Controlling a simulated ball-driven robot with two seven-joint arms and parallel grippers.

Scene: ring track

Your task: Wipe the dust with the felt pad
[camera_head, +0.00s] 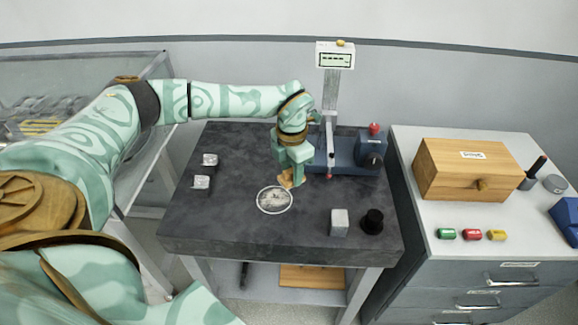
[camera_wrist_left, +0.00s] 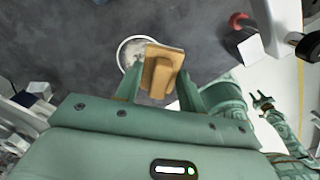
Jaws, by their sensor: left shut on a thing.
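The dust is a pale grey patch (camera_head: 274,200) inside a white circle on the dark table top. The felt pad (camera_head: 290,180) is a tan block with a raised grip. My left gripper (camera_head: 294,170) is shut on the felt pad, at the upper right edge of the circle. In the left wrist view, the felt pad (camera_wrist_left: 162,70) sits between the fingers and covers part of the dust circle (camera_wrist_left: 131,50). I cannot tell whether the pad touches the table.
A gauge stand (camera_head: 352,150) with a display stands behind and right of the gripper. Two small metal blocks (camera_head: 202,182) lie at left. A grey cube (camera_head: 339,222) and a black knob-like weight (camera_head: 372,221) stand front right. A cabinet (camera_head: 470,262) adjoins the table.

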